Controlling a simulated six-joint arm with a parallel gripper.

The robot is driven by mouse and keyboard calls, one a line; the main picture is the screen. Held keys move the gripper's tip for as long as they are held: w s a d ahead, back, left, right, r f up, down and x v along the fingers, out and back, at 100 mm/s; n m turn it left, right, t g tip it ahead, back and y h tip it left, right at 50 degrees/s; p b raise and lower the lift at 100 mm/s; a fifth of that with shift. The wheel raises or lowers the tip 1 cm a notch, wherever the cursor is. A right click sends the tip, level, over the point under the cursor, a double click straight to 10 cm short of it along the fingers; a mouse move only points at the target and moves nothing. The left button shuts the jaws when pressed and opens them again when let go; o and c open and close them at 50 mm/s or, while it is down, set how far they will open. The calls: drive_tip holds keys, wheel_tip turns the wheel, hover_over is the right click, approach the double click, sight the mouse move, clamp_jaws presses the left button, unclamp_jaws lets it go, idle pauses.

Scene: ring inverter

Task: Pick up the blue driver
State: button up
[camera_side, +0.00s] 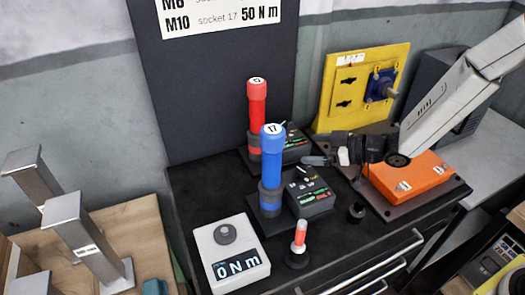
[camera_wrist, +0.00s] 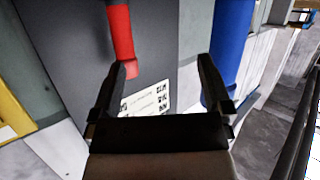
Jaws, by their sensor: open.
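The blue driver (camera_side: 272,160) stands upright in a dark base on the black cabinet top, with a white cap marked 17. My gripper (camera_side: 322,158) is to its right in the side view, apart from it, with the fingers pointing left towards it. In the wrist view my gripper (camera_wrist: 160,85) is open with nothing held between the fingers. The blue driver (camera_wrist: 230,50) shows there at the upper right, beyond and partly behind the right finger.
A red driver (camera_side: 257,110) stands behind the blue one; it also shows in the wrist view (camera_wrist: 121,40), near the left finger. An orange box (camera_side: 410,178) and yellow panel (camera_side: 360,85) are right.

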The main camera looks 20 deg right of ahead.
sight(264, 162)
drive_tip(key=s+a+n+g+y, duration=0.2)
drive_tip(key=a+n+y, duration=0.1)
drive_tip(key=a+y, duration=0.3)
drive_tip(key=shift+s+n+g+y, duration=0.3)
drive_tip(key=shift+a+r, duration=0.1)
drive_tip(key=shift+x, duration=1.2)
drive_tip(key=shift+w+a, duration=0.1)
drive_tip(key=shift+x, duration=2.5)
